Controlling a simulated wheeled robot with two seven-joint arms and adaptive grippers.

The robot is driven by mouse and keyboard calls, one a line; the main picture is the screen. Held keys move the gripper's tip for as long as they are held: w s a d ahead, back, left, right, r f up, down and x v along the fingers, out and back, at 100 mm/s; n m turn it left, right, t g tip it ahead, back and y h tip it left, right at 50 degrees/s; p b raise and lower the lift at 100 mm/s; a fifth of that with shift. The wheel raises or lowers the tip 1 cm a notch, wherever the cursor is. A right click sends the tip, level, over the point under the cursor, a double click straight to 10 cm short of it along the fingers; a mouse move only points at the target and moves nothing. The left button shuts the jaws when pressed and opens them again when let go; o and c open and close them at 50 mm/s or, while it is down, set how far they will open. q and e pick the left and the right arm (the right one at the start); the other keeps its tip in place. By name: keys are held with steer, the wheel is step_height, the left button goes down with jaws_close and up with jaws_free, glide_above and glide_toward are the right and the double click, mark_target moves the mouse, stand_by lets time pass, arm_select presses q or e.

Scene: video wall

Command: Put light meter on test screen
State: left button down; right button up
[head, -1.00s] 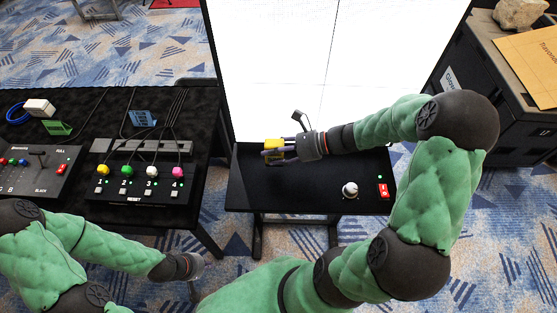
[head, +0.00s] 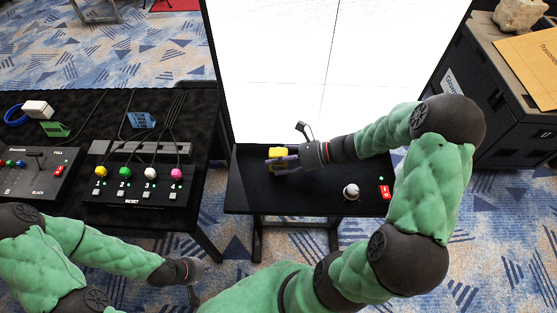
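The test screen (head: 285,60) is a large bright white panel with thin dark cross lines, standing behind a small black table. A yellow light meter (head: 278,153) is at the left side of that table, between the fingers of my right gripper (head: 282,159). The fingers close around its sides and hide part of it. It is in front of the screen's lower edge and apart from the lit face. My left gripper (head: 196,272) is low at the left, in front of the black desk, with its fingers small and partly unclear.
The black table (head: 310,195) also carries a white knob (head: 351,191) and a red switch (head: 385,192). A button box (head: 137,185) with several coloured buttons and a control panel (head: 38,172) lie on the desk at left. A dark case (head: 490,100) stands at right.

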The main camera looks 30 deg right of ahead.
stand_by(0.3)
steer(key=shift+r, duration=0.3)
steer(key=p+v, duration=0.2)
steer(key=v, duration=1)
steer(key=shift+f, duration=0.1)
